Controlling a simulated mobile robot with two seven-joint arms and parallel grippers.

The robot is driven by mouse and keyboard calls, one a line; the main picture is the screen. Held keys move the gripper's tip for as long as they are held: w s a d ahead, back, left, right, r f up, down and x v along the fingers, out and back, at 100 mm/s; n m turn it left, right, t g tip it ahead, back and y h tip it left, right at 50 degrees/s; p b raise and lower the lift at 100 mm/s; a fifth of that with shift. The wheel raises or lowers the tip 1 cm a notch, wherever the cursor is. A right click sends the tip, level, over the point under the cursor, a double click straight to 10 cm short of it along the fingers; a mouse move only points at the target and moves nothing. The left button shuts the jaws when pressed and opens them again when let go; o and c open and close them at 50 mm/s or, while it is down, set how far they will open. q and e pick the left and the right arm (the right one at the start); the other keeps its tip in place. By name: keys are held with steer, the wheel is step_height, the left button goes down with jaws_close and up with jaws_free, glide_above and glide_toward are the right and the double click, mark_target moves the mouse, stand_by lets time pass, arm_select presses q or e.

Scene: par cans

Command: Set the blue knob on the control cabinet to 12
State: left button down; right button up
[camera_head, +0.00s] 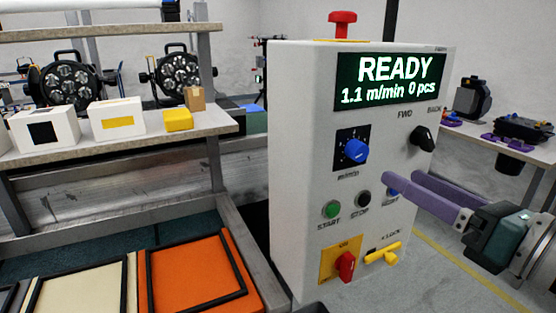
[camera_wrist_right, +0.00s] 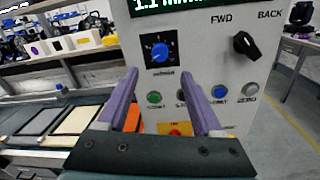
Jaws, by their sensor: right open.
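The control cabinet (camera_head: 300,150) is a tall white box with a lit display (camera_head: 390,80) reading "READY 1.1 m/min 0 pcs". The blue knob (camera_head: 355,151) sits on a black dial plate on its upper front face, and it also shows in the right wrist view (camera_wrist_right: 160,53). Its scale numbers are too small to read. My right gripper (camera_head: 400,183) has purple fingers and comes in from the right, in front of the lower right of the panel. In the right wrist view its fingers (camera_wrist_right: 163,82) are apart and empty, below the knob. My left gripper is out of view.
A red mushroom button (camera_head: 342,18) tops the cabinet. A shelf (camera_head: 120,140) with boxes stands left.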

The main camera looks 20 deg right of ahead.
mark_target(362, 155)
steer(key=w, duration=0.5)
steer(key=w+a+p, duration=0.1)
steer(key=w, duration=0.2)
steer(key=shift+w, duration=0.1)
steer(key=shift+r, duration=0.1)
jaws_close()
